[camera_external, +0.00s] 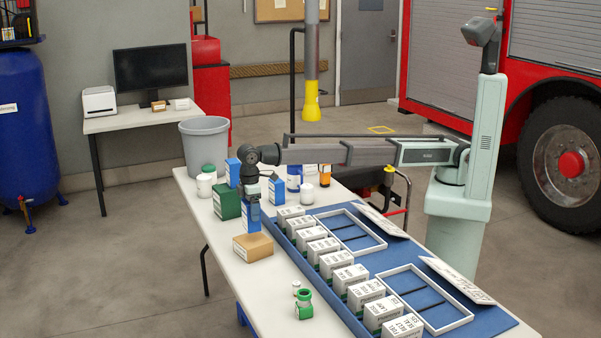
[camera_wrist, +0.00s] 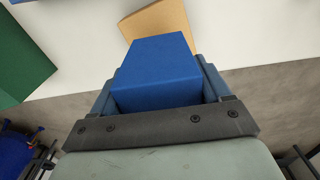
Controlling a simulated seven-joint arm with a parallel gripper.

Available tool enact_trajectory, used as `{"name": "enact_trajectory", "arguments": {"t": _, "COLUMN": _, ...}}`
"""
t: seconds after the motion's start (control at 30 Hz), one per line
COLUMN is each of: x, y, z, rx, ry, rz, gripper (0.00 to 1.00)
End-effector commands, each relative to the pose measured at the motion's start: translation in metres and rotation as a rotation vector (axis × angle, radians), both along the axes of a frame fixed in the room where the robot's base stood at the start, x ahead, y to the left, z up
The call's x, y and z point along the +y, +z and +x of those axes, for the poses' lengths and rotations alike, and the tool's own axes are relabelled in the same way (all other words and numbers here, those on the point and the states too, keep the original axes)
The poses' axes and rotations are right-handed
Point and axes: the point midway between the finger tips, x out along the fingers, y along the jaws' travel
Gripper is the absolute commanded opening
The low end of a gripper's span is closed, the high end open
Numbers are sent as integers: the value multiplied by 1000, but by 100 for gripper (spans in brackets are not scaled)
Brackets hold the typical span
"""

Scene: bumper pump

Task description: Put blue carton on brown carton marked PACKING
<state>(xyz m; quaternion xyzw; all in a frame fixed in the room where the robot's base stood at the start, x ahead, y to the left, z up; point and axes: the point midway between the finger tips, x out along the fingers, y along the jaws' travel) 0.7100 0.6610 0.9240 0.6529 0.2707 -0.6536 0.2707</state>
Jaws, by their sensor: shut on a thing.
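My gripper (camera_external: 251,196) points down over the left part of the table, shut on a blue carton (camera_external: 254,218). In the wrist view the blue carton (camera_wrist: 158,72) sits between the two fingers of my gripper (camera_wrist: 158,92). The brown carton (camera_external: 253,247) lies on the table just in front of the held carton in the external view. It also shows in the wrist view (camera_wrist: 157,20), partly hidden behind the blue carton. I cannot read a PACKING mark on it. Whether the blue carton touches the table is unclear.
A green carton (camera_external: 226,203) stands close left of my gripper. Other blue cartons (camera_external: 277,190) and white jars (camera_external: 306,193) stand nearby. A blue board (camera_external: 400,258) with several labelled white boxes lies to the right. A green fitting (camera_external: 304,304) stands in front.

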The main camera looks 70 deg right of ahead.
Motion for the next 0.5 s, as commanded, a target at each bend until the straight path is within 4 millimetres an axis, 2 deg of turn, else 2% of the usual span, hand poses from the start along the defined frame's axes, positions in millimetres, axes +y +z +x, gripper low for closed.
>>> {"name": "enact_trajectory", "arguments": {"t": 0.17, "x": 0, "y": -12, "z": 0, "rx": -1, "ry": 0, "rz": 1, "gripper": 40}}
{"name": "enact_trajectory", "arguments": {"t": 0.4, "x": 0, "y": -40, "z": 0, "rx": -1, "ry": 0, "rz": 1, "gripper": 40}}
{"name": "enact_trajectory", "arguments": {"t": 0.5, "x": 0, "y": -43, "z": 0, "rx": -1, "ry": 0, "rz": 1, "gripper": 40}}
